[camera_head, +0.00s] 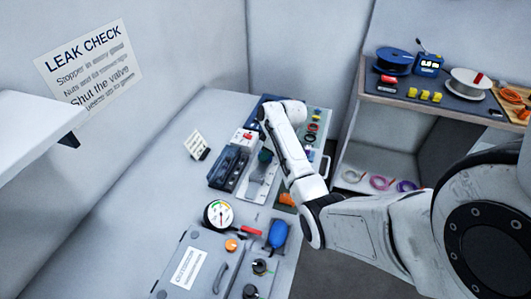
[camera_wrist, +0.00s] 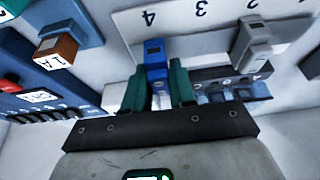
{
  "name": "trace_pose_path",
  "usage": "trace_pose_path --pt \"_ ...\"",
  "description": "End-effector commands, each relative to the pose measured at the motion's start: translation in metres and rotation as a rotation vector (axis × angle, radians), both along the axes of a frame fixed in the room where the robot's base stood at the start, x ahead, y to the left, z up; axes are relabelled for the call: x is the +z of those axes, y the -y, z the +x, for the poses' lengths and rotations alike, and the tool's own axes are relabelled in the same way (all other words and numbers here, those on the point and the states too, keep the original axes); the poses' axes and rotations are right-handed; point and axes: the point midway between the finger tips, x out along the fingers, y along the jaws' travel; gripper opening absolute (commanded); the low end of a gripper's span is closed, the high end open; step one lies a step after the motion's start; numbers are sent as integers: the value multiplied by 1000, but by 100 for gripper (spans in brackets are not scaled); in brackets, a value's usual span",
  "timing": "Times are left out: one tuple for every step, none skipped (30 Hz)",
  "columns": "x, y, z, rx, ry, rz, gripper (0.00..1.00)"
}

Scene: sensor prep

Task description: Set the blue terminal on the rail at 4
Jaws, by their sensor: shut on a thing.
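The blue terminal (camera_wrist: 155,55) is between the green fingers of my gripper (camera_wrist: 158,72) in the wrist view. My gripper is shut on it. The terminal lines up with the 4 on the pale numbered strip (camera_wrist: 190,22), whose numbers appear upside down. I cannot tell whether the terminal touches the rail, as the gripper hides its lower part. A grey terminal (camera_wrist: 255,38) stands by the 2, apart from the blue one. In the head view my gripper (camera_head: 265,156) is low over the bench and the blue terminal cannot be made out.
A brown block (camera_wrist: 56,50) on a blue-grey holder is left of my gripper in the wrist view. In the head view, a dark case (camera_head: 228,168) stands left of the gripper, and a gauge (camera_head: 218,214) and grey box (camera_head: 200,265) are nearer.

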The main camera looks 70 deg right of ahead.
Motion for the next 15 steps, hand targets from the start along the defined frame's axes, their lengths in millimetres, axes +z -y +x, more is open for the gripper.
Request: trace_pose_path --pt "-1 0 0 0 0 0 3" --pt "-1 0 0 0 0 0 3" --pt "-1 0 0 0 0 0 3" --pt "-1 0 0 0 0 0 3" --pt "-2 0 0 0 0 0 3" --pt "-1 0 0 0 0 0 3" --pt "-1 0 0 0 0 0 3" --pt "-1 0 0 0 0 0 3" --pt "-1 0 0 0 0 0 3" --pt "-1 0 0 0 0 0 27" --pt "-1 0 0 0 0 0 30" --pt "-1 0 0 0 0 0 34" --pt "-1 0 0 0 0 0 37" --pt "-1 0 0 0 0 0 39" --pt "-1 0 0 0 0 0 43"
